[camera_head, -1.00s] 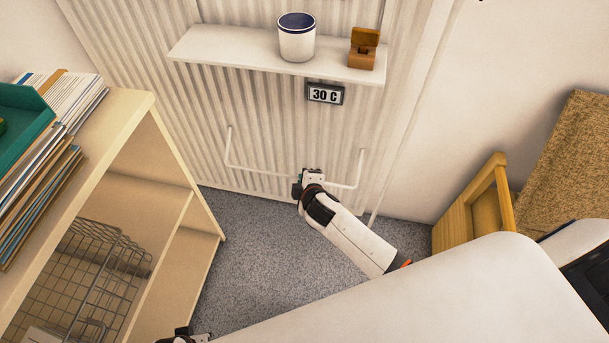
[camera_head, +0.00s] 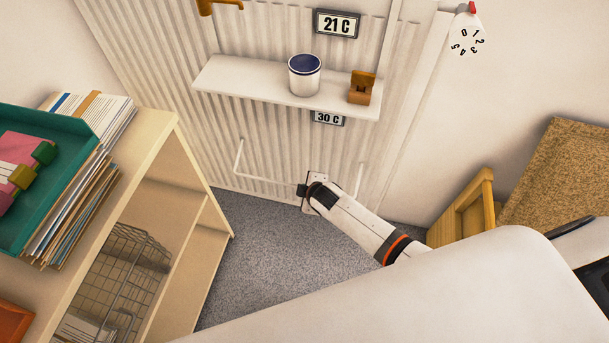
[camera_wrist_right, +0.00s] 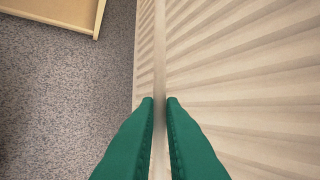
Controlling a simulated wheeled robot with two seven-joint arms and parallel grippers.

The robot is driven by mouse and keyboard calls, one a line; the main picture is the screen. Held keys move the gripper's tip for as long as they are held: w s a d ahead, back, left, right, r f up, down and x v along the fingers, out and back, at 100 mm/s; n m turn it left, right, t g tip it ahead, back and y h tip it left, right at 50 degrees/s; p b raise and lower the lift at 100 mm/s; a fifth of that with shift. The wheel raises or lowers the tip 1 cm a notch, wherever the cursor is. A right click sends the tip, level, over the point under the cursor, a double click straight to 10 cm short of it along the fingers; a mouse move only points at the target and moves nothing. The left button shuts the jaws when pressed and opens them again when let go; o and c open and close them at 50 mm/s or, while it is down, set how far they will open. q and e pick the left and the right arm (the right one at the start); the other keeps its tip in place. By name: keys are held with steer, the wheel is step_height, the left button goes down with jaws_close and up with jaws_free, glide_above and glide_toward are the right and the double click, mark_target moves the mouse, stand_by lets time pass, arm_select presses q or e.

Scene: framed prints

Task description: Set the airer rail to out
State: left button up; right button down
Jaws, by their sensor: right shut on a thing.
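The airer rail (camera_head: 265,181) is a thin white U-shaped bar low on the front of a ribbed white radiator (camera_head: 270,135). Its two side arms meet the radiator, and its crossbar runs along the front. My right gripper (camera_head: 303,190) is at the crossbar, right of its middle, and hides part of it. In the right wrist view the green fingertips (camera_wrist_right: 159,101) are closed on the rail (camera_wrist_right: 159,60), which runs between them with the radiator ribs beside it. How far the rail stands out from the radiator is hard to tell. My left gripper is not in view.
A white shelf (camera_head: 240,80) above the rail holds a white-and-blue pot (camera_head: 304,77) and a small brown box (camera_head: 361,90). A wooden shelf unit (camera_head: 165,150) stands left, a wooden crate (camera_head: 465,210) right. Grey carpet lies below.

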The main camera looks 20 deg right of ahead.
step_height(320, 180, up, 6)
steer(key=g+y+p, duration=0.1)
steer(key=g+p, duration=0.1)
steer(key=p, duration=0.5)
steer(key=shift+r+m+p, duration=0.25)
steer(key=shift+m+p, duration=0.05)
steer(key=shift+w+d+r, duration=0.1)
steer(key=shift+w, duration=0.15)
steer(key=c, duration=1.5)
jaws_free()
steer(key=shift+c, duration=0.2)
steer(key=shift+s, duration=0.2)
steer(key=p+v, duration=0.2)
steer(key=v, duration=0.9)
steer(key=shift+d+r, duration=0.2)
steer(key=shift+r, duration=0.15)
